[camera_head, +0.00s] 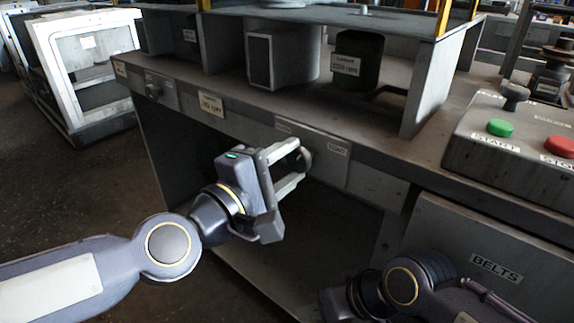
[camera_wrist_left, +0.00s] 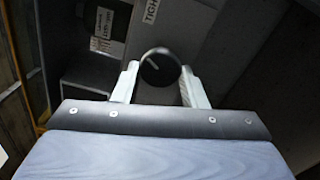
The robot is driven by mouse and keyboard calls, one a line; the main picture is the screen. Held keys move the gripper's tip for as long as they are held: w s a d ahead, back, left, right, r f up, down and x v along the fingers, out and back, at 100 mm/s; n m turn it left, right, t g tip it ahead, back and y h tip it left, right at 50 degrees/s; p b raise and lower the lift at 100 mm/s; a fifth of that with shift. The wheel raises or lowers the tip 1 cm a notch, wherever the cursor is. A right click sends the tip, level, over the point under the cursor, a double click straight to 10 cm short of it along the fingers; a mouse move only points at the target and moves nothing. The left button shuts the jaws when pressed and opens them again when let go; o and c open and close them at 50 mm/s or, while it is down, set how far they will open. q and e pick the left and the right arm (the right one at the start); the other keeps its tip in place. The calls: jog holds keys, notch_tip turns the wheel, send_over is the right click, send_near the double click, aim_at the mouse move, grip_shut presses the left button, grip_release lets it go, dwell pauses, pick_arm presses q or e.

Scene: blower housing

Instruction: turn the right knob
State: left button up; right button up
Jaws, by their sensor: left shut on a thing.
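The right knob (camera_head: 306,159) is a dark round knob on the front panel of the grey bench, beside a small label (camera_head: 338,149). My left gripper (camera_head: 300,163) reaches it from the front, with one finger above and one below, shut on the knob. In the left wrist view the knob (camera_wrist_left: 160,68) is a dark disc with a light line on its face, between the two pale fingers of my left gripper (camera_wrist_left: 160,82). My right gripper (camera_head: 335,303) is low at the bottom edge, dark and partly cut off; its fingers cannot be made out.
Another knob (camera_head: 153,88) is on the panel's left end. A control box with a green START button (camera_head: 500,128) and a red STOP button (camera_head: 559,147) is at the right. A BELTS box (camera_head: 480,255) stands below it. The bench underside is open and dark.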

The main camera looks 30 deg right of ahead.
dwell(0.4)
pick_arm(q)
jog(key=o, duration=1)
jog(key=shift+c, duration=0.2)
jog(key=shift+a, duration=0.1)
jog(key=v, duration=0.7)
jog(key=shift+s+a+p, duration=0.15)
jog(key=shift+a+p, duration=0.1)
jog(key=shift+p, duration=0.15)
